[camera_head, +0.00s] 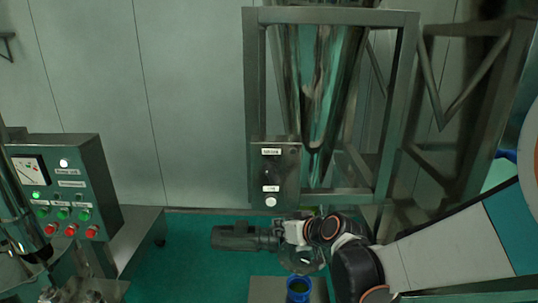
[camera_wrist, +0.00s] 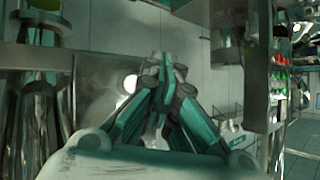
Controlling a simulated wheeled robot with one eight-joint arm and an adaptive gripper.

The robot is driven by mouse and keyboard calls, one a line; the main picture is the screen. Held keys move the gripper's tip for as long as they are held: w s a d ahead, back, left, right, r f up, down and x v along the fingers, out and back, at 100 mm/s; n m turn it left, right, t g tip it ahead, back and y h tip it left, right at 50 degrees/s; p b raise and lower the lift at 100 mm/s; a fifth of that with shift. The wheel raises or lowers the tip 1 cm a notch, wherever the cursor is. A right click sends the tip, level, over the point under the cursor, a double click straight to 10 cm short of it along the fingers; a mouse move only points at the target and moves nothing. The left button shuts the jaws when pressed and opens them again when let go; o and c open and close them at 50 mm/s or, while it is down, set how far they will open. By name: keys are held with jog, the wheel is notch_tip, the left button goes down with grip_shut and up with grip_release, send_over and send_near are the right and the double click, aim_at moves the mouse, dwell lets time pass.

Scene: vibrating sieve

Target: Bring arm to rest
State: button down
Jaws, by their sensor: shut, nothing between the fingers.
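My gripper (camera_head: 218,236) is at the lower centre of the head view, pointing left, in front of the metal hopper frame and below its switch box. In the wrist view my gripper (camera_wrist: 165,62) shows its two dark and teal finger linkages meeting at the tips. It is shut and holds nothing. My arm (camera_head: 450,248) reaches in from the right edge, its wrist joints bent near the frame's foot.
The hopper frame (camera_head: 255,75) with its switch box (camera_head: 287,178) stands behind my gripper. A control box (camera_head: 75,180) with coloured buttons is at left. A blue container (camera_head: 298,291) stands below my wrist. Green floor (camera_head: 195,265) is clear left of it.

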jog(key=s+d+f+m+g+h+b, duration=0.1)
jog(key=s+d+b, duration=0.5)
jog(key=s, duration=0.7)
jog(key=s+d+f+m+g+h+b, duration=0.1)
jog(key=s+d+f+m+h+b, duration=0.2)
jog(key=s+d, duration=0.7)
jog(key=s+f+h+b, duration=0.2)
jog(key=s+f+b, duration=0.1)
jog(key=shift+s+d+f+g, duration=0.2)
jog(key=shift+s+d+g, duration=0.05)
jog(key=shift+d+g, duration=0.1)
dwell(0.4)
jog(key=w+a+r+n+t+y+p, duration=0.1)
jog(key=w+a+r+y+p, duration=0.1)
jog(key=w+a, duration=0.4)
jog(key=w+a+r+n+t+y+p, duration=0.1)
jog(key=w+a+p, duration=0.4)
jog(key=w, duration=0.5)
jog(key=w+a+r+n+t+y+p, duration=0.1)
jog(key=w+a+r+n+y+p, duration=0.1)
jog(key=w+a, duration=0.6)
jog(key=shift+w+r+y+p, duration=0.55)
jog(key=shift+r+y+p, duration=0.15)
jog(key=shift+r+y, duration=0.15)
